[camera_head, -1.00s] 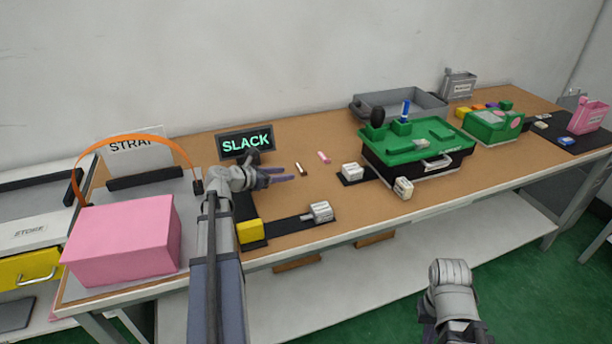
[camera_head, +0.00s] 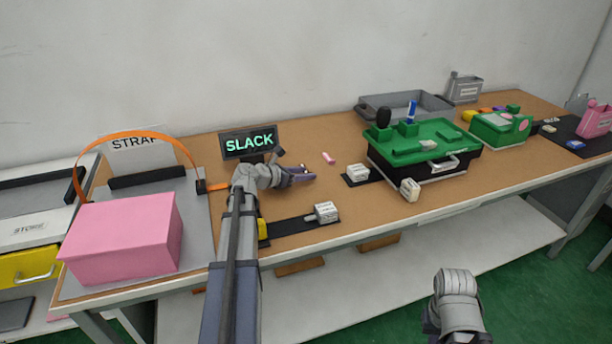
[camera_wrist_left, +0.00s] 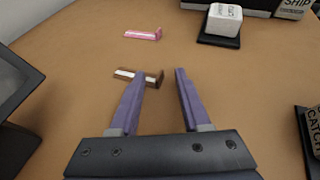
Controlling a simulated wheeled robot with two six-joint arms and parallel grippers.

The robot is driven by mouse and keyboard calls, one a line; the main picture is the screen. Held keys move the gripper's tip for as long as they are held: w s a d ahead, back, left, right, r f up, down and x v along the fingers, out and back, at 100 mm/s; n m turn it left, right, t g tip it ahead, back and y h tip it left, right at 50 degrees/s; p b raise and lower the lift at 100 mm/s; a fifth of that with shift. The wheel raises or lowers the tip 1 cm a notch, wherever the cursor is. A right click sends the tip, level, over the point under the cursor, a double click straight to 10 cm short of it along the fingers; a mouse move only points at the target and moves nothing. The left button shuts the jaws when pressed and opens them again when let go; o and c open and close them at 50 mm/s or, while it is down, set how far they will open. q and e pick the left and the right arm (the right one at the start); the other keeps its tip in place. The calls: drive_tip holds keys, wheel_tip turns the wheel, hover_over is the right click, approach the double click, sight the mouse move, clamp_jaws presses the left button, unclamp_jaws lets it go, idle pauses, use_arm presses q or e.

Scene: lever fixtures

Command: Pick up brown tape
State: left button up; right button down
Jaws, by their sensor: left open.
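The brown tape (camera_wrist_left: 152,78) is a small brown piece with a white stripe, lying flat on the tan bench top in the left wrist view. My left gripper (camera_wrist_left: 159,73) has its purple fingers apart, with nothing held. The left finger overlaps the tape in the picture, and the tape's right end shows between the fingers. In the head view the left gripper (camera_head: 306,175) is low over the bench, right of the SLACK sign, and mostly hides the tape. Part of my right arm shows at the lower right, but no fingers show.
A pink strip (camera_head: 328,158) lies just beyond the tape. A white block (camera_head: 357,172) sits on a black pad to the right, near the green-topped box (camera_head: 425,140). The SLACK sign (camera_head: 249,143) stands behind my left wrist. A pink box (camera_head: 125,238) is at the left.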

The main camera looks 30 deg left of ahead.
use_arm(q)
drive_tip(key=shift+w+f, duration=0.2)
drive_tip(key=shift+w, duration=0.15)
drive_tip(key=shift+s+d+r, duration=0.1)
clamp_jaws()
idle(0.3)
